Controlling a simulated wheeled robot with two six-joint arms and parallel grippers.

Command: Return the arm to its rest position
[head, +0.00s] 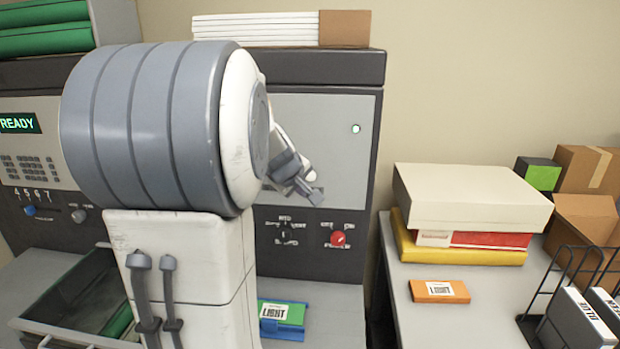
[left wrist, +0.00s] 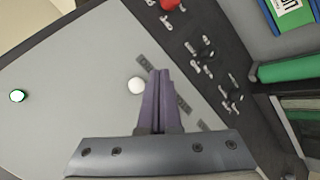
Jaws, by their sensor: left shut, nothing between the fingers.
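My left arm fills the middle of the head view, raised in front of the dark machine (head: 320,68). My left gripper (head: 315,197) is small there, in front of the machine's light grey panel (head: 320,120). In the left wrist view my left gripper (left wrist: 160,75) is shut and empty, its two fingers together. Beside the fingertips is a white round button (left wrist: 136,86) on the panel (left wrist: 70,90); I cannot tell whether they touch. My right gripper is not in view.
A red knob (head: 338,239) and a black knob (head: 287,235) sit below the panel. A green pack (head: 287,313) lies in a blue holder lower down. At right, a table holds an orange pack (head: 439,291), a cream box (head: 470,197) and a wire rack (head: 565,270).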

